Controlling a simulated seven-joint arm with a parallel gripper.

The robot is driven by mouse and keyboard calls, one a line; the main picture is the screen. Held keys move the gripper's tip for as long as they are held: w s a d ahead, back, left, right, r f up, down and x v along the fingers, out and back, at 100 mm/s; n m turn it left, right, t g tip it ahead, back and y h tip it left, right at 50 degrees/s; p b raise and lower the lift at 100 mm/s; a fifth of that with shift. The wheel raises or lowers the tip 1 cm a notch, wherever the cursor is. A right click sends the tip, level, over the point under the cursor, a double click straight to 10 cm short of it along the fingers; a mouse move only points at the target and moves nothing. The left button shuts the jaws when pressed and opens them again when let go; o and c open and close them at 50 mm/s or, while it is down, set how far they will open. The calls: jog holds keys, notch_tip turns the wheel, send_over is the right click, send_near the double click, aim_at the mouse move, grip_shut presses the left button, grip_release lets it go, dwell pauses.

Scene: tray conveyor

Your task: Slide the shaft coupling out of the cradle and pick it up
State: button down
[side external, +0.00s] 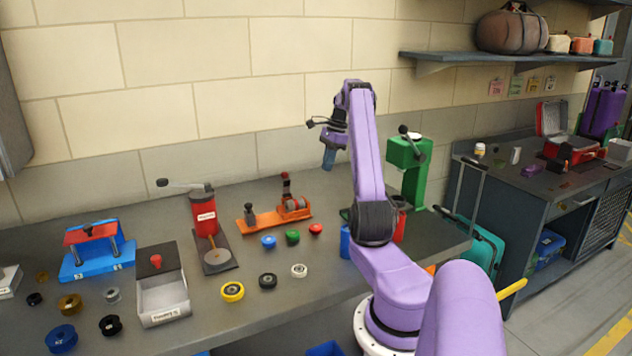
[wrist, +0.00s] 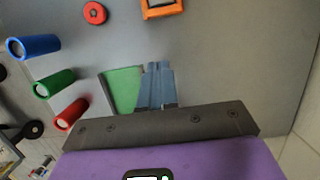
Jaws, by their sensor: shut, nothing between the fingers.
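An orange fixture (side external: 267,217) stands on the bench near the wall, with a cradle-like end on its right. A greyish round part (side external: 294,203) sits in that end and may be the shaft coupling; it is too small to be sure. In the wrist view only one end of the orange fixture (wrist: 148,12) shows at the top edge, cut off by the frame. My gripper (side external: 328,160) hangs above the bench, to the right of and higher than the fixture. Its blue-grey fingers (wrist: 157,72) are together, shut and empty, apart from the fixture.
Blue (side external: 269,242), green (side external: 292,238) and red (side external: 316,229) round parts lie in front of the fixture. A red press (side external: 204,213) stands to its left, a green press (side external: 408,165) to the right of my arm. Blue, green and red cylinders (wrist: 55,83) show at left in the wrist view.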

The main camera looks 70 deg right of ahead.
aim_at(288, 204)
jog(key=x, duration=0.9)
jog(key=shift+a, duration=0.1)
jog(key=shift+w+a+f, duration=0.15)
jog(key=shift+w+a, duration=0.35)
jog(key=shift+w, duration=0.05)
jog(key=shift+w+a+f, duration=0.15)
jog(key=shift+w+a, duration=0.8)
jog(key=shift+w, duration=0.1)
jog(key=w+a, duration=0.5)
jog(key=shift+w+a, duration=0.2)
jog(key=shift+a, duration=0.1)
